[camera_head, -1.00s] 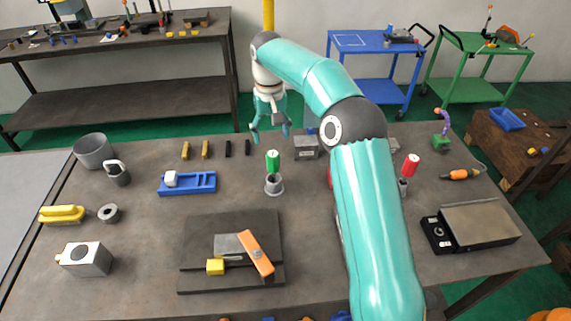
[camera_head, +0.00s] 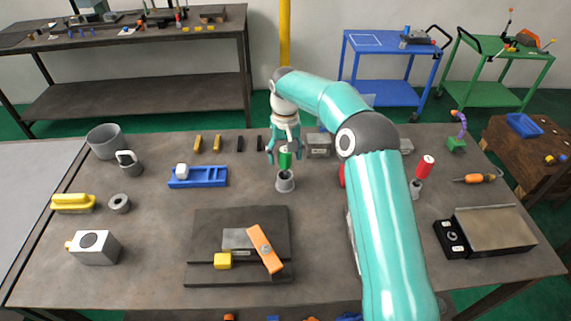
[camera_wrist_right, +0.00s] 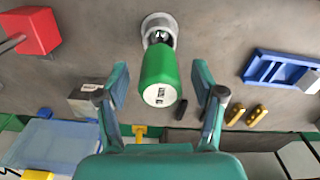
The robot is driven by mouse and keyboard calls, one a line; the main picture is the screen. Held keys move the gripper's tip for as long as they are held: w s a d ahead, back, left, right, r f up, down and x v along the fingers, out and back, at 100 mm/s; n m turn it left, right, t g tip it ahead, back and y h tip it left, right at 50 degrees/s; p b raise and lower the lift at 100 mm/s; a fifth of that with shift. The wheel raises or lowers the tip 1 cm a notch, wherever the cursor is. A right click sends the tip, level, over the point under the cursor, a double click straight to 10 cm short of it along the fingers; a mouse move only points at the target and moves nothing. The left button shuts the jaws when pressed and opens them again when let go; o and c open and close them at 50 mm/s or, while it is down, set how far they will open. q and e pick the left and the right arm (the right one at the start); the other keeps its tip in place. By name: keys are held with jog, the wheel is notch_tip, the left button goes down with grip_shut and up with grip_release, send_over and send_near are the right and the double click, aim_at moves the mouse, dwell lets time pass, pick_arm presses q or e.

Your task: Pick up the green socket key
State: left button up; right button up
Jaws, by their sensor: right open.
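The green socket key (camera_head: 285,158) stands upright in a grey round holder (camera_head: 285,182) near the middle of the table. In the right wrist view the key's green head (camera_wrist_right: 159,78) lies between and just beyond the fingertips, with the holder (camera_wrist_right: 158,27) behind it. My right gripper (camera_head: 284,151) is open and points down around the key's top, with a finger on each side. In the right wrist view the gripper (camera_wrist_right: 160,88) shows gaps between both finger pads and the key. My left gripper is not in view.
A red-topped key (camera_head: 425,167) stands in a similar holder at the right. A grey box (camera_head: 318,146) sits close right of my gripper. A blue tray (camera_head: 200,178) lies to the left. A dark plate (camera_head: 212,216) with an orange lever (camera_head: 265,249) lies in front.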

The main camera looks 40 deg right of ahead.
jog(key=shift+w+r, duration=0.1)
grip_shut()
